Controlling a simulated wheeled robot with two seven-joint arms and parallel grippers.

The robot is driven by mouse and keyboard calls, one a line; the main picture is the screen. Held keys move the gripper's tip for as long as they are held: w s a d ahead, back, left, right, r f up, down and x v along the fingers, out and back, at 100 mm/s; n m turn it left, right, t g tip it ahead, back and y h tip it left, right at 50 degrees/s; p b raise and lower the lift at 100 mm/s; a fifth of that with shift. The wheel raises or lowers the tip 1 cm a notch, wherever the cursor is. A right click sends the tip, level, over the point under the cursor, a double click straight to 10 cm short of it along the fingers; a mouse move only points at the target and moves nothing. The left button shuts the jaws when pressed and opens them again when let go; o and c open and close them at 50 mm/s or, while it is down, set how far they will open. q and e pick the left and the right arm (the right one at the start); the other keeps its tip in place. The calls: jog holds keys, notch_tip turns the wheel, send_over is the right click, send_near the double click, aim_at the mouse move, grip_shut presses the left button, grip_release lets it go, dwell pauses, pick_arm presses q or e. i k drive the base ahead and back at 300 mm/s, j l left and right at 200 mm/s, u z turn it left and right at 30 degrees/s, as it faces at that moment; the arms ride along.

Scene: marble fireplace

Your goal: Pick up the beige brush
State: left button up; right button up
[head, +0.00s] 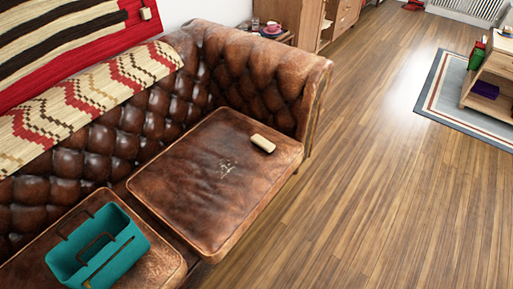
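The beige brush (263,143) lies on the right seat cushion (215,190) of a brown leather sofa, near the cushion's far right corner. It looks like a small rounded block, and nothing covers it. Neither of my grippers shows in the head view, so I cannot see whether they are open or shut.
A teal caddy (98,246) with a brown handle sits on the left seat cushion. The tufted armrest (262,85) rises behind the brush. Wooden floor (370,190) to the right is clear. A low wooden shelf (490,88) stands on a rug at the far right.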

aim_at(261, 143)
jog(key=i+l, duration=0.1)
jog(key=l, duration=1.75)
jog(key=u, duration=1.2)
jog(key=i+l, duration=0.05)
